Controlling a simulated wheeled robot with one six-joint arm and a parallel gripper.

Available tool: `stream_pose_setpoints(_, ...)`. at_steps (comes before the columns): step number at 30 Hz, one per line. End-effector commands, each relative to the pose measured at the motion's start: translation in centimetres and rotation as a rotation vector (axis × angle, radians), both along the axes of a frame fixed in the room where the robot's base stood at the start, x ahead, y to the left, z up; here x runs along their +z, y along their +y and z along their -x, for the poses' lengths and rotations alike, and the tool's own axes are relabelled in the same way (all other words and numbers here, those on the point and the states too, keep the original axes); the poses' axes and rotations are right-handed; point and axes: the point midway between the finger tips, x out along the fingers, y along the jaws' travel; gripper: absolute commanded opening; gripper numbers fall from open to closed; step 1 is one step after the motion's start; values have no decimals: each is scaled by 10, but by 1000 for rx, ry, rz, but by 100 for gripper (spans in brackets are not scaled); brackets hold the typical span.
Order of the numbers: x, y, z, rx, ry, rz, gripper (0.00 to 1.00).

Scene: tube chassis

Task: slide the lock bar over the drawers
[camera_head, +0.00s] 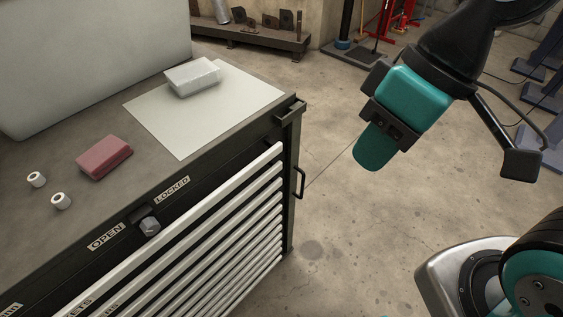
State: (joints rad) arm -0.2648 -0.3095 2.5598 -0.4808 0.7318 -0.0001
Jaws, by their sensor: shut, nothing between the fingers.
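The dark tool cabinet has a stack of several drawers with pale front edges (205,235), all looking shut. A dark upright bar (293,165) with a small black handle (300,182) stands at the cabinet's right front corner, seemingly the lock bar and beside the drawers. A grey knob (149,226) sits on the front's upper strip, between an OPEN label (106,237) and a LOCKED label (172,190). My gripper (372,155) is shut and empty, its teal fingers pointing down over the floor, to the right of the bar and apart from it.
On the cabinet top (60,240) lie a white sheet (230,110) with a pale block (193,77), a red block (104,157) and two small white rings (61,201). Open concrete floor (340,240) is right of the cabinet. A low rack (250,35) stands behind.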

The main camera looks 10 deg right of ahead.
Motion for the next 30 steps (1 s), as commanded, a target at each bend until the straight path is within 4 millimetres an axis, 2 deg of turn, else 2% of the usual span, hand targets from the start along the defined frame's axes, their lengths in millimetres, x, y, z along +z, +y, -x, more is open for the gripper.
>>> stream_pose_setpoints(12,0,0,0,0,0,0,0)
stream_pose_setpoints(14,-3,0,-4,-2,0,-1,0)
stream_pose_setpoints(16,-13,0,-16,-8,3,-6,0)
stream_pose_setpoints(17,-19,0,-24,-10,3,-11,0)
stream_pose_setpoints(20,-50,-5,-67,-22,4,-35,0)
stream_pose_setpoints(23,-95,-21,-126,-40,-4,-72,0)
stream_pose_setpoints(24,-116,-30,-149,-47,-8,-88,0)
stream_pose_setpoints(27,-169,-60,-202,-67,-29,-130,0)
stream_pose_setpoints(30,-219,-92,-241,-85,-54,-164,0)
